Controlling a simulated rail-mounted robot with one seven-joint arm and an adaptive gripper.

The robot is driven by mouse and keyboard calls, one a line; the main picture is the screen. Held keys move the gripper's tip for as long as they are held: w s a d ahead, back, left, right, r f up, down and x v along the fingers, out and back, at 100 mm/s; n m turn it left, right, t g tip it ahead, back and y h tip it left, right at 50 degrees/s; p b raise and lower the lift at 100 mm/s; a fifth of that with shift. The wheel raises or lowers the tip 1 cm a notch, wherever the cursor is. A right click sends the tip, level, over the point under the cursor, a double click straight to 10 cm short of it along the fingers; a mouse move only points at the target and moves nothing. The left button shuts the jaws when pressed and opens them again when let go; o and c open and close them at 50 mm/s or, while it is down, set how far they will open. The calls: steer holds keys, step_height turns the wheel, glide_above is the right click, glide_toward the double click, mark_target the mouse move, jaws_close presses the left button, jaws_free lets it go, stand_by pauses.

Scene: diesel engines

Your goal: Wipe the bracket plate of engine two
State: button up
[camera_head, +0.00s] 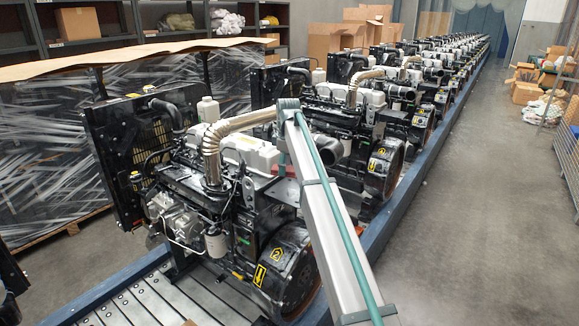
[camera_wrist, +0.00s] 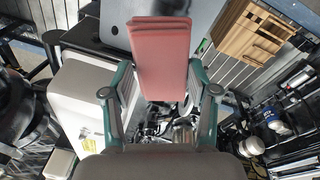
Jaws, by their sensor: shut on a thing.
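Engine two (camera_head: 225,200) stands in the foreground of the head view, with a yellow "2" label on its round black housing. A flat grey plate (camera_head: 279,192), which looks like its bracket plate, shows partly behind my arm. A grey plate (camera_wrist: 205,14) with a small hole also lies beyond the cloth in the wrist view. My gripper (camera_wrist: 162,78) is shut on a folded red cloth (camera_wrist: 162,50), which sticks out past the fingertips over that plate. In the head view a bit of red cloth (camera_head: 290,170) shows just above the plate; my arm hides the gripper. I cannot tell whether cloth and plate touch.
More engines (camera_head: 362,115) stand in a long row behind engine two on a blue-edged conveyor (camera_head: 170,290). Wrapped pallets (camera_head: 45,135) and shelves line the left. The aisle floor (camera_head: 470,220) at right is clear.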

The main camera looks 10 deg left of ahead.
steer(key=b, duration=0.2)
glide_above(285, 191)
steer(key=shift+s+f, duration=0.1)
steer(key=shift+f, duration=3.1)
steer(key=shift+s+d+f, duration=0.15)
steer(key=shift+d+f, duration=0.05)
steer(key=shift+f, duration=0.65)
steer(key=shift+s+d, duration=0.4)
steer(key=shift+d, duration=0.3)
steer(key=shift+s+d, duration=0.5)
steer(key=shift+d, duration=0.4)
steer(key=shift+s+d, duration=0.45)
steer(key=shift+d, duration=0.4)
steer(key=shift+s+d, duration=0.5)
steer(key=shift+d, duration=0.4)
steer(key=shift+w+a+r, duration=0.1)
steer(key=shift+w+a, duration=0.75)
steer(key=shift+a, duration=0.45)
steer(key=shift+w+a, duration=0.55)
steer(key=shift+a, duration=0.5)
steer(key=shift+w+a, duration=0.55)
steer(key=shift+a, duration=0.45)
steer(key=shift+w+a+r, duration=0.1)
steer(key=shift+a+r, duration=0.1)
steer(key=shift+r+p, duration=1)
steer(key=shift+r, duration=2.9)
steer(key=shift+f, duration=0.1)
